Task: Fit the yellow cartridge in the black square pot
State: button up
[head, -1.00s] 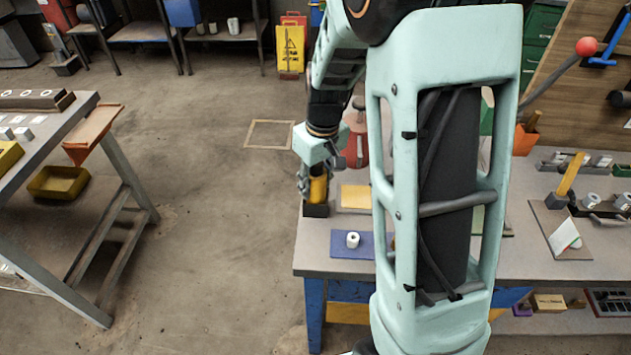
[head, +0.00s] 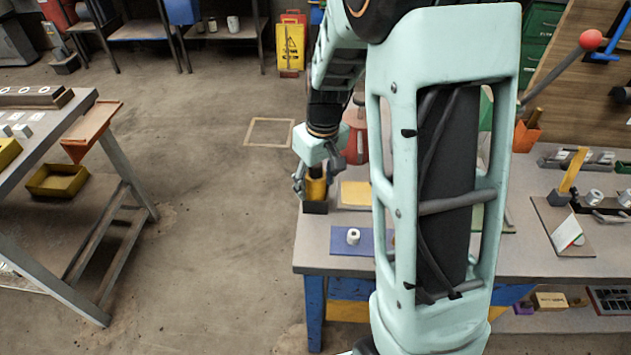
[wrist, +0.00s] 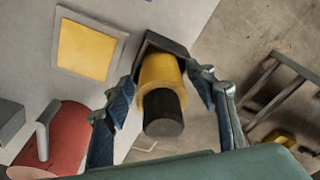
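The yellow cartridge (head: 316,187) stands upright in the black square pot (head: 315,207) at the bench's left corner. In the wrist view the cartridge (wrist: 158,70), with its dark round end toward the camera, has its far end inside the pot's walls (wrist: 178,47). How deep it sits is hidden. My gripper (head: 315,180) is around the cartridge. In the wrist view my gripper's (wrist: 165,88) two fingers stand on either side of it, spread, with visible gaps between them and the yellow body.
A yellow plate (head: 355,194) and a blue mat (head: 350,241) with a white roll-like part (head: 353,236) lie near the pot. A red can-like object (wrist: 52,140) stands close to my left finger in the wrist view. Open floor lies left of the bench.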

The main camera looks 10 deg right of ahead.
jog(key=r, duration=0.4)
jog(key=s+r, duration=0.1)
jog(key=r, duration=0.7)
jog(key=shift+s+d, duration=0.2)
jog(key=shift+d, duration=0.1)
